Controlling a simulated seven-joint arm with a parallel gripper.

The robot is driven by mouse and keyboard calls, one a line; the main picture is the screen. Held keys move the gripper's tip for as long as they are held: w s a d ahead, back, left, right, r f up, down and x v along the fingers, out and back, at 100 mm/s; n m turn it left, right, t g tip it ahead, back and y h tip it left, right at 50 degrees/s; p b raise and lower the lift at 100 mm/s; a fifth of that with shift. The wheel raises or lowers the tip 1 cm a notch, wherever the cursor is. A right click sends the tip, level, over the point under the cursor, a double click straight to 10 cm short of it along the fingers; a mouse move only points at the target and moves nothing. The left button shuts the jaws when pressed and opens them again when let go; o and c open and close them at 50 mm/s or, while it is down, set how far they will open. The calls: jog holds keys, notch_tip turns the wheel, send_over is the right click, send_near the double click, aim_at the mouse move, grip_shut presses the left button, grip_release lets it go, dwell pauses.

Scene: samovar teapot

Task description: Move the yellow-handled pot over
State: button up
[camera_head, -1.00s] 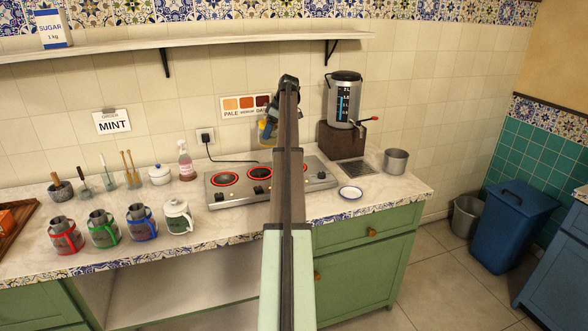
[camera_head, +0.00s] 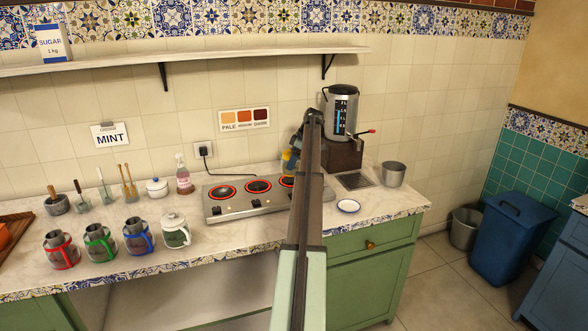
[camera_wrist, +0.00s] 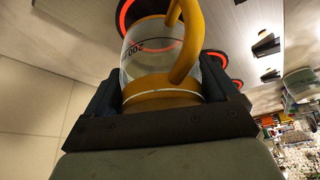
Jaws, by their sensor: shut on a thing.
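The yellow-handled pot has a clear glass body (camera_wrist: 146,52) marked "200", a yellow base band and a yellow handle (camera_wrist: 190,40) in the wrist view. My gripper (camera_wrist: 165,95) is shut on it, one dark finger on each side of the lower band. In the head view only a small yellow bit of the pot (camera_head: 286,161) shows beside my gripper (camera_head: 298,145); my arm hides the rest. The pot is near the right end of the stove (camera_head: 243,206). I cannot tell whether it touches a burner.
The stove has red-ringed burners. A metal urn with a red-handled tap (camera_head: 341,110) stands to the right on a brown base. A metal cup (camera_head: 393,174) and white saucer (camera_head: 348,206) sit on the counter. Several coloured-handled pots stand left, beside a white-lidded teapot (camera_head: 174,232).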

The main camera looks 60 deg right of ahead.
jog(key=shift+f, duration=1.8)
jog(key=o, duration=1)
jog(key=shift+f, duration=0.15)
jog(key=shift+o, duration=0.2)
jog(key=v, duration=1.2)
